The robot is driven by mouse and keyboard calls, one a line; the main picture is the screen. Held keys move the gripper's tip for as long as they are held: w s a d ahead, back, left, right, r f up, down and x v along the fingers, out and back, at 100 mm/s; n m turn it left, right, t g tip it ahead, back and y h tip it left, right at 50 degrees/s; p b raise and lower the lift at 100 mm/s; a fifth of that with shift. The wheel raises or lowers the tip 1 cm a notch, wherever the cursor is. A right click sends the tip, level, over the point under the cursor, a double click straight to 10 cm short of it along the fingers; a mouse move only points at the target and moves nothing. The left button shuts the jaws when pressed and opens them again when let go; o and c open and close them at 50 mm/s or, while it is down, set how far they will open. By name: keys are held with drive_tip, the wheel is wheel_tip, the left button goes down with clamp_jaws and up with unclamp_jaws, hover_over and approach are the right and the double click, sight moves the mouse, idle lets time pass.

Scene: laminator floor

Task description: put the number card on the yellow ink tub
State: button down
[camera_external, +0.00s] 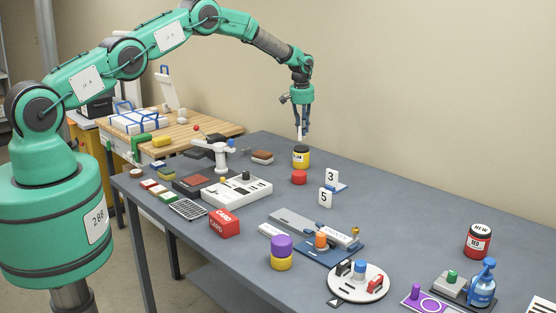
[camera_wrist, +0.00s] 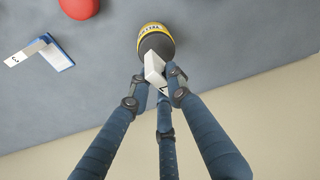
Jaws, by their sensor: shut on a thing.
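The yellow ink tub (camera_external: 301,161), with a dark lid and label, stands upright at the far side of the table. It also shows in the wrist view (camera_wrist: 153,29), just beyond my fingertips. My gripper (camera_external: 301,128) points down over the tub, shut on a small white number card (camera_external: 299,136). The card (camera_wrist: 154,66) lies tilted between the fingers in the wrist view and overlaps the lid there. In the external view it appears slightly above the lid. Its number is mostly hidden; a dark mark shows at its edge.
A red round piece (camera_external: 299,177) sits in front of the tub. White cards numbered 3 (camera_external: 331,177) and 5 (camera_external: 325,198) stand to its right, with a blue base.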

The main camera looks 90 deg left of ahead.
drive_tip(key=shift+f, duration=0.15)
drive_tip(key=shift+f+p, duration=0.35)
drive_tip(key=shift+f, duration=1.3)
drive_tip(key=shift+f, duration=0.1)
drive_tip(key=c, duration=1.6)
unclamp_jaws()
drive_tip(key=shift+s+d+r+b, duration=0.1)
drive_tip(key=shift+d+r+b, duration=0.2)
drive_tip(key=shift+r, duration=1.7)
drive_tip(key=shift+s+d+r+b, duration=0.15)
drive_tip(key=shift+d+r, duration=0.1)
drive_tip(key=shift+r, duration=1.8)
drive_tip(key=shift+s+d+r+b, duration=0.1)
drive_tip(key=shift+d+r+b, duration=0.2)
drive_tip(key=shift+r, duration=1.7)
